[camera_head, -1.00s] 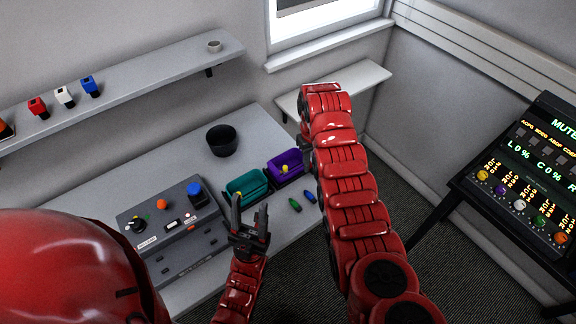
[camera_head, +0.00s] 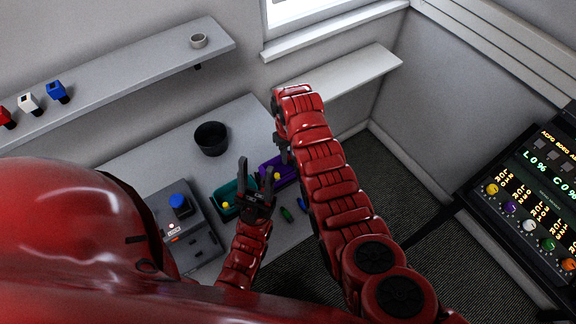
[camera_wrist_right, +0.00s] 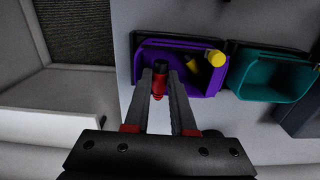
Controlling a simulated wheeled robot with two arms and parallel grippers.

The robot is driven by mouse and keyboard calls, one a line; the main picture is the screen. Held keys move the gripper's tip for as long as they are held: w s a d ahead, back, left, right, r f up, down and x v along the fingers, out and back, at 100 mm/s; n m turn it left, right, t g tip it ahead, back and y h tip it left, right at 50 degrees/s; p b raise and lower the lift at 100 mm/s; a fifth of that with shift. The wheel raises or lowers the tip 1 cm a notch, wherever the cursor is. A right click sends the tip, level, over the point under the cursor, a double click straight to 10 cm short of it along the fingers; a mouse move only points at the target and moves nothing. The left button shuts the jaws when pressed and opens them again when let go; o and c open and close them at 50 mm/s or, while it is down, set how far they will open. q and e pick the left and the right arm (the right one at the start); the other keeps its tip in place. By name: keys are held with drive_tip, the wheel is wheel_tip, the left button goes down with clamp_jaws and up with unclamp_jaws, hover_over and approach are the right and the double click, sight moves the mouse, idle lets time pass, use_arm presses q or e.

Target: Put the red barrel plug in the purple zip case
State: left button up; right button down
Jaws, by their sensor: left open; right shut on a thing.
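The purple zip case (camera_head: 268,171) lies open on the table, partly hidden by my right arm in the head view. In the right wrist view the purple case (camera_wrist_right: 150,58) has a yellow-ended piece (camera_wrist_right: 215,58) in it. My right gripper (camera_wrist_right: 160,88) is shut on the red barrel plug (camera_wrist_right: 158,86), which has a black end, and holds it at the near edge of the case opening. Whether the plug touches the case I cannot tell. My left gripper (camera_head: 259,180) is open and empty, in front of the teal case (camera_head: 225,194).
The teal case also shows in the right wrist view (camera_wrist_right: 270,75). A green plug (camera_head: 287,214) and a blue plug (camera_head: 302,204) lie by the table's front edge. A black bowl (camera_head: 211,139) stands behind. A grey control box (camera_head: 195,240) is at left.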

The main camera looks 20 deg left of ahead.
sight(288, 167)
drive_tip(key=f, duration=0.2)
drive_tip(key=shift+s+f+b, duration=0.2)
drive_tip(key=shift+f+b, duration=0.15)
drive_tip(key=shift+b, duration=0.05)
wheel_tip(288, 167, down, 4)
drive_tip(key=shift+w+r+b, duration=0.1)
drive_tip(key=shift+w+b, duration=0.05)
drive_tip(key=shift+b, duration=1.05)
drive_tip(key=shift+r, duration=0.1)
